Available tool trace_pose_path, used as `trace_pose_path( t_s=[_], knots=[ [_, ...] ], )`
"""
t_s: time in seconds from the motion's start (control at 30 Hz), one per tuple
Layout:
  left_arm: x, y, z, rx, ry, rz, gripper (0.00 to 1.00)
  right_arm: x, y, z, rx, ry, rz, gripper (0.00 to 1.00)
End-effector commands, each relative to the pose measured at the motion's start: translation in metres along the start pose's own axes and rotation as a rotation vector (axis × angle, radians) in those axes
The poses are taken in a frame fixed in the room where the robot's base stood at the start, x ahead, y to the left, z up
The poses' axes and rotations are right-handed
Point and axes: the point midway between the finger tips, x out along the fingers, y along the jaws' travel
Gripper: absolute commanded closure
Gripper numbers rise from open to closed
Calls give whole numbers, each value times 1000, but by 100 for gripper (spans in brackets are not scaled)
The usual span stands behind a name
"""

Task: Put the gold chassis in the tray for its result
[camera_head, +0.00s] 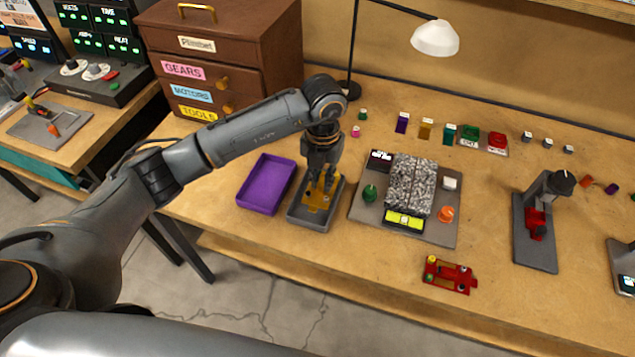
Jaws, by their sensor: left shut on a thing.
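The gold chassis (318,201) is inside the outline of the grey tray (302,223). I cannot tell whether it touches the tray floor. My left gripper (323,183) points down over the tray and is shut on the chassis, hiding part of it. A purple tray (262,187) stands just left of the grey one and is empty. My right gripper is out of view.
A grey test board with a speckled block (410,183), green and orange knobs stands right of the grey tray. A red chassis (450,275) lies near the front edge. A dark stand (540,215) is further right. A drawer cabinet (222,60) and lamp (435,38) stand behind.

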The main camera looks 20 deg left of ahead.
Motion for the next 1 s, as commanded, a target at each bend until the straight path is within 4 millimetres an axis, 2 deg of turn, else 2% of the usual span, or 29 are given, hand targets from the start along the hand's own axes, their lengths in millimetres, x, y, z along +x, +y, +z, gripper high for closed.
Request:
trace_pose_path(
  t_s=[0.23, 0.43, 0.83, 0.87, 0.9, 0.97, 1.0],
  knots=[
    [18, 13, 8, -2, 2, 0, 100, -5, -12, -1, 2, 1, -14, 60],
    [43, 12, 8, -1, 2, -1, 100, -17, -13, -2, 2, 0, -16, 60],
    [52, 12, 9, 1, -1, -1, 100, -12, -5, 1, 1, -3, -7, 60],
    [52, 12, 9, 1, -1, -1, 82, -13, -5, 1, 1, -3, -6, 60],
    [51, 12, 9, 1, -1, -1, 74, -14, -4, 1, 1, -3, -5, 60],
    [51, 12, 8, 1, -1, -1, 62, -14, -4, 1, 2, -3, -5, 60],
    [51, 12, 8, 1, -1, -1, 61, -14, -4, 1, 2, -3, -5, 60]
  ],
)
